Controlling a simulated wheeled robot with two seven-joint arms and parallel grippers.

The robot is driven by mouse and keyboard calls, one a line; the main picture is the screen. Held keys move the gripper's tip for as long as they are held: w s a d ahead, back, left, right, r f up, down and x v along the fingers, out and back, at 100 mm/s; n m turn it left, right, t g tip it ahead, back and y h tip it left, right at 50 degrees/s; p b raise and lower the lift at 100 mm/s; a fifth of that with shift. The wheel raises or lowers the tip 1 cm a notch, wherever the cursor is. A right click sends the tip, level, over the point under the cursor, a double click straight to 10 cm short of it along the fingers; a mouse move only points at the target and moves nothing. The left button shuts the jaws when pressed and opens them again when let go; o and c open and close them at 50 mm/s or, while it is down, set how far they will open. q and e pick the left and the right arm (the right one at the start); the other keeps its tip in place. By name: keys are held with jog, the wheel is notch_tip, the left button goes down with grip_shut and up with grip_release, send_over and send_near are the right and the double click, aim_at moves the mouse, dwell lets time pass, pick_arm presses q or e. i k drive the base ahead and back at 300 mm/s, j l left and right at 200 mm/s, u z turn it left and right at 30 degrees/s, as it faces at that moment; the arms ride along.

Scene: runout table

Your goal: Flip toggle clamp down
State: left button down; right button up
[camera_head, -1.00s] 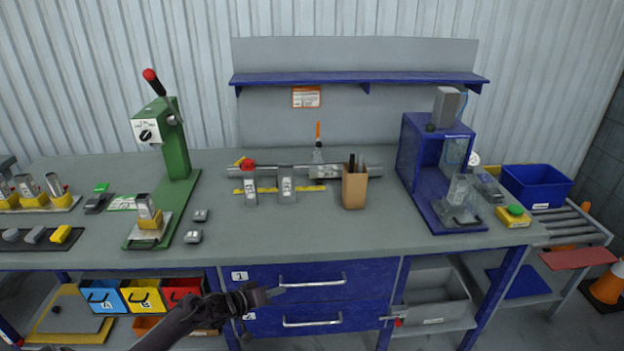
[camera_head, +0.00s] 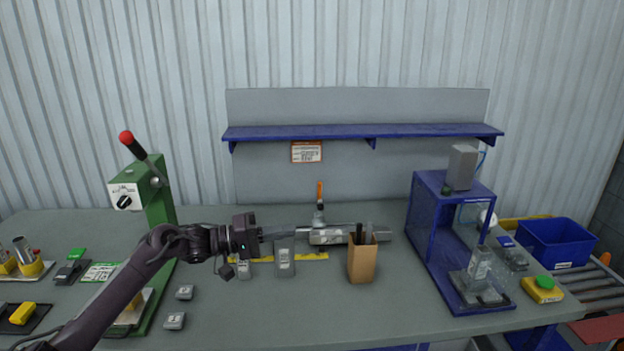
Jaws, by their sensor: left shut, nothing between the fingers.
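The toggle clamp (camera_head: 319,214) stands at the back of the table, its orange handle (camera_head: 319,191) pointing upright. A grey cylindrical bar (camera_head: 345,236) lies just in front of the clamp's base. My left gripper (camera_head: 290,236) is shut and empty. It reaches in from the left and points right, left of the clamp in the picture and apart from its handle. It hides the left part of the bar and the tops of the grey blocks. My right gripper is not in view.
A brown holder (camera_head: 362,260) with dark tools stands in front of the bar. Two grey blocks, one of them here (camera_head: 285,262), stand by a yellow strip (camera_head: 312,257). A green press (camera_head: 150,205) is at left and a blue frame (camera_head: 426,215) at right. The front middle of the table (camera_head: 290,315) is clear.

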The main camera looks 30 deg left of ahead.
aim_at(320, 205)
jog(key=i+j, duration=1.2)
jog(key=j, duration=0.1)
